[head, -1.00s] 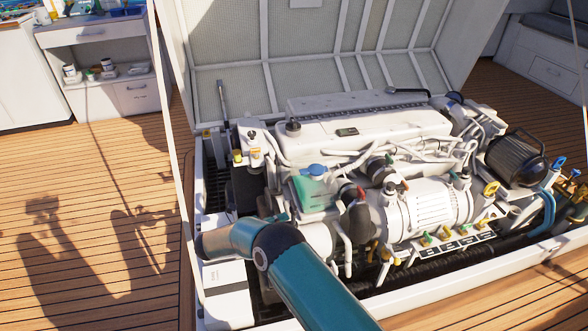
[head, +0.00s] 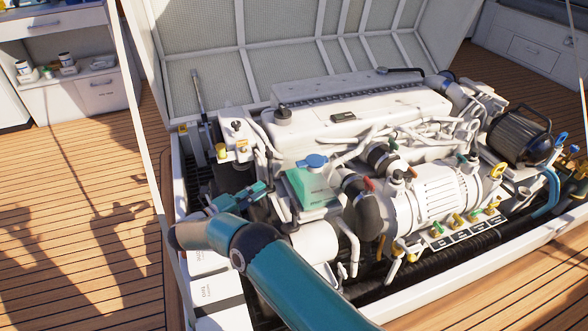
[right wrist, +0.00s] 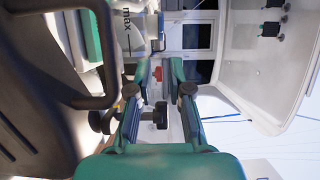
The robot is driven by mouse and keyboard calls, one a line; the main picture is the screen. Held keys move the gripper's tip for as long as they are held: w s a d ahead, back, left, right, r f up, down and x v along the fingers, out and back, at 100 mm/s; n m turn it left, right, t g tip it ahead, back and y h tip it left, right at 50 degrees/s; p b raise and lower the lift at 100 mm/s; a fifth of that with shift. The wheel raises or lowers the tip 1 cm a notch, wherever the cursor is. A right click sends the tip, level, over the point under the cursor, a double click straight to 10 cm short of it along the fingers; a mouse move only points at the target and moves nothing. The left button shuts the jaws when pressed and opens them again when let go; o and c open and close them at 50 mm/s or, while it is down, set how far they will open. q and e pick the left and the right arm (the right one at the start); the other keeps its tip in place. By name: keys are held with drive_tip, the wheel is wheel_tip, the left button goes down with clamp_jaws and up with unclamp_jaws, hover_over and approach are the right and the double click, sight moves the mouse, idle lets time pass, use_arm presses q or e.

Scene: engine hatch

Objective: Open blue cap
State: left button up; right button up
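The blue cap (head: 313,161) sits on top of the green and white tank (head: 312,188) at the front left of the engine. My right gripper (head: 262,189) is left of the tank, slightly lower than the cap in the picture and apart from it. In the right wrist view its two fingers (right wrist: 159,70) stand apart with nothing clearly between them. I cannot make out the blue cap in that view. A pale surface marked "max" (right wrist: 128,28) shows beyond the left finger. My left gripper is not in view.
The white engine (head: 355,120) fills the open hatch, with the raised lid (head: 280,45) behind it. Dark hoses (head: 362,205) lie right of the tank. White boxes (head: 215,290) stand at the hatch's front left. The wooden deck (head: 80,220) is clear at left.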

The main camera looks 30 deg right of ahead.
sight(297, 173)
drive_tip(key=d+b, duration=0.1)
drive_tip(key=d, duration=0.4)
drive_tip(key=w+d+b, duration=0.1)
drive_tip(key=d, duration=0.4)
drive_tip(key=w+d+b, duration=0.1)
drive_tip(key=d, duration=0.4)
drive_tip(key=shift+w+d, duration=0.15)
drive_tip(key=shift+w, duration=0.1)
drive_tip(key=shift+c, duration=0.2)
clamp_jaws()
